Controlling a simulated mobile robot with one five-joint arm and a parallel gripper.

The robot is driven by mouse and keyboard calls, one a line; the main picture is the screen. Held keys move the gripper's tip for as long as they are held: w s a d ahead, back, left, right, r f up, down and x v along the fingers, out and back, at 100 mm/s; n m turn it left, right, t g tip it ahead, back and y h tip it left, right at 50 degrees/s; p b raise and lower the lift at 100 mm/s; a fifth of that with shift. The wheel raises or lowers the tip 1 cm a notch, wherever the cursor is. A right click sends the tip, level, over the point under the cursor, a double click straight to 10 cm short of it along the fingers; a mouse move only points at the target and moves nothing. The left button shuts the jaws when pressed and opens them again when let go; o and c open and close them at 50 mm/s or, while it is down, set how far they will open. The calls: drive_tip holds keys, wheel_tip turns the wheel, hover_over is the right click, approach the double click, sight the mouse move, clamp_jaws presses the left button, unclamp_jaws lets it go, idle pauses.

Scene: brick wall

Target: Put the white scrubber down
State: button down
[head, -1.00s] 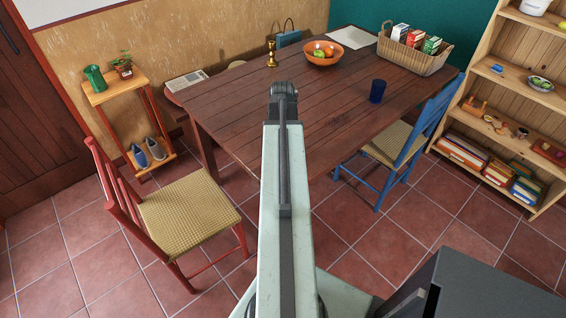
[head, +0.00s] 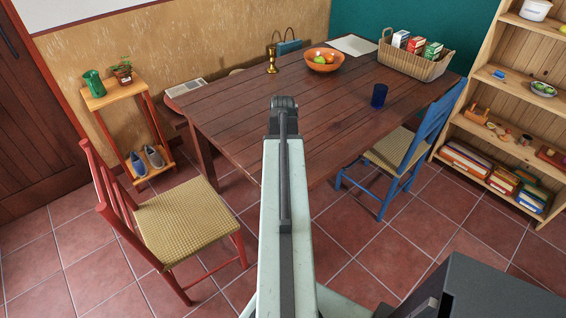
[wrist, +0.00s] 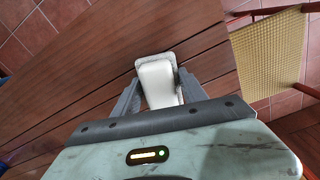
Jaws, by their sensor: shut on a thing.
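The white scrubber (wrist: 158,82) shows in the wrist view between the two grey fingers of my gripper (wrist: 158,92). My gripper is shut on it. The brown wooden table (head: 230,115) lies below the scrubber in the wrist view. I cannot tell whether the scrubber touches the tabletop. In the head view my arm hides the gripper and the scrubber.
On the table stand an orange fruit bowl (head: 324,61), a brass candlestick (head: 271,60), a blue cup (head: 379,95) and a basket of cartons (head: 414,62). A red chair (head: 190,222) and a blue chair (head: 400,150) stand beside it. The near tabletop looks clear.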

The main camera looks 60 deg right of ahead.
drive_tip(key=c, duration=0.6)
unclamp_jaws()
drive_tip(key=shift+s+a+f, duration=0.2)
drive_tip(key=shift+a+f, duration=0.05)
drive_tip(key=shift+w+d+r+p, duration=0.1)
drive_tip(key=shift+d+r+p, duration=0.05)
drive_tip(key=shift+r+p, duration=0.5)
wheel_tip(320, 180, up, 8)
drive_tip(key=p, duration=0.7)
drive_tip(key=shift+f+p, duration=0.25)
drive_tip(key=shift+p, duration=0.15)
drive_tip(key=shift+f, duration=0.1)
